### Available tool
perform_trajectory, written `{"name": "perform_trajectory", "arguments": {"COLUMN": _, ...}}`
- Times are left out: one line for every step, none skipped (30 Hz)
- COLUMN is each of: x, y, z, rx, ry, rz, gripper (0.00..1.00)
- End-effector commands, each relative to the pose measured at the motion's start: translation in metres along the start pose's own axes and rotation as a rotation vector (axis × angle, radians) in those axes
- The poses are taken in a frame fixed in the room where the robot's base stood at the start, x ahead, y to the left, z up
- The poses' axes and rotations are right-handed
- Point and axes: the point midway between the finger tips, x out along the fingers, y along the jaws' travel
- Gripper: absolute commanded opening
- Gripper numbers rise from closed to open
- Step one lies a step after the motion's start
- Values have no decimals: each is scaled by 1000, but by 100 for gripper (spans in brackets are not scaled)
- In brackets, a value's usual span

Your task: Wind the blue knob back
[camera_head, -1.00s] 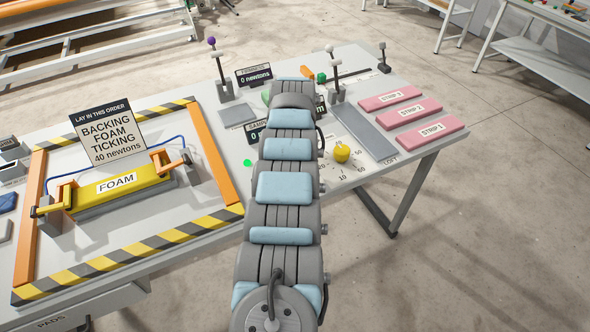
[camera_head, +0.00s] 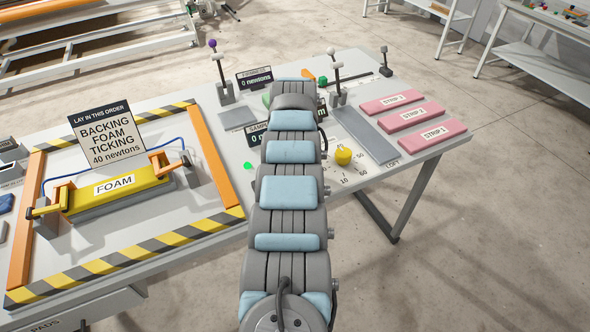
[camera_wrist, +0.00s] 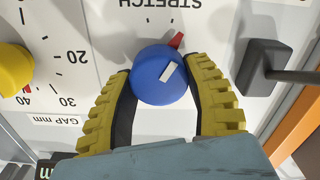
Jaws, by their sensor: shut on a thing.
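The blue knob (camera_wrist: 158,78) shows in the wrist view below the word STRETCH on a white panel. It has a white mark on its face, tilted up and to the right, and a red tip (camera_wrist: 176,40) shows at its upper right edge. My gripper (camera_wrist: 161,74) has its yellow ribbed fingers on both sides of the knob, shut on it. In the head view my arm hides the knob and my gripper.
A yellow knob (camera_wrist: 14,70) with a GAP mm scale is at the left of the wrist view. A dark lever block (camera_wrist: 262,68) stands close on the right. In the head view, pink strips (camera_head: 411,115) lie at the table's right and a yellow FOAM block (camera_head: 117,190) at left.

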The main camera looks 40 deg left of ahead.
Motion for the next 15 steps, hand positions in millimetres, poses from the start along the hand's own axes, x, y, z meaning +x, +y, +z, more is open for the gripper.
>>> {"name": "perform_trajectory", "arguments": {"x": 1, "y": 0, "z": 0, "rx": -32, "ry": 0, "rz": -1, "gripper": 16}}
{"name": "perform_trajectory", "arguments": {"x": 1, "y": 0, "z": 0, "rx": -53, "ry": 0, "rz": -1, "gripper": 16}}
{"name": "perform_trajectory", "arguments": {"x": 1, "y": 0, "z": 0, "rx": -80, "ry": 0, "rz": -1, "gripper": 16}}
{"name": "perform_trajectory", "arguments": {"x": 1, "y": 0, "z": 0, "rx": -98, "ry": 0, "rz": -1, "gripper": 16}}
{"name": "perform_trajectory", "arguments": {"x": 1, "y": 0, "z": 0, "rx": -115, "ry": 0, "rz": -1, "gripper": 16}}
{"name": "perform_trajectory", "arguments": {"x": 1, "y": 0, "z": 0, "rx": -137, "ry": 0, "rz": -1, "gripper": 16}}
{"name": "perform_trajectory", "arguments": {"x": 1, "y": 0, "z": 0, "rx": -151, "ry": 0, "rz": -1, "gripper": 16}}
{"name": "perform_trajectory", "arguments": {"x": 1, "y": 0, "z": 0, "rx": -165, "ry": 0, "rz": -1, "gripper": 16}}
{"name": "perform_trajectory", "arguments": {"x": 1, "y": 0, "z": 0, "rx": -181, "ry": 0, "rz": 0, "gripper": 16}}
{"name": "perform_trajectory", "arguments": {"x": 1, "y": 0, "z": 1, "rx": -192, "ry": 0, "rz": -1, "gripper": 16}}
{"name": "perform_trajectory", "arguments": {"x": 1, "y": 0, "z": 1, "rx": -203, "ry": 0, "rz": -1, "gripper": 16}}
{"name": "perform_trajectory", "arguments": {"x": 1, "y": 0, "z": 1, "rx": -214, "ry": 0, "rz": -1, "gripper": 16}}
{"name": "perform_trajectory", "arguments": {"x": 1, "y": 0, "z": 1, "rx": -222, "ry": 0, "rz": -1, "gripper": 16}}
{"name": "perform_trajectory", "arguments": {"x": 1, "y": 0, "z": 0, "rx": -229, "ry": 0, "rz": -1, "gripper": 16}}
{"name": "perform_trajectory", "arguments": {"x": 1, "y": 0, "z": 0, "rx": -236, "ry": 0, "rz": 0, "gripper": 16}}
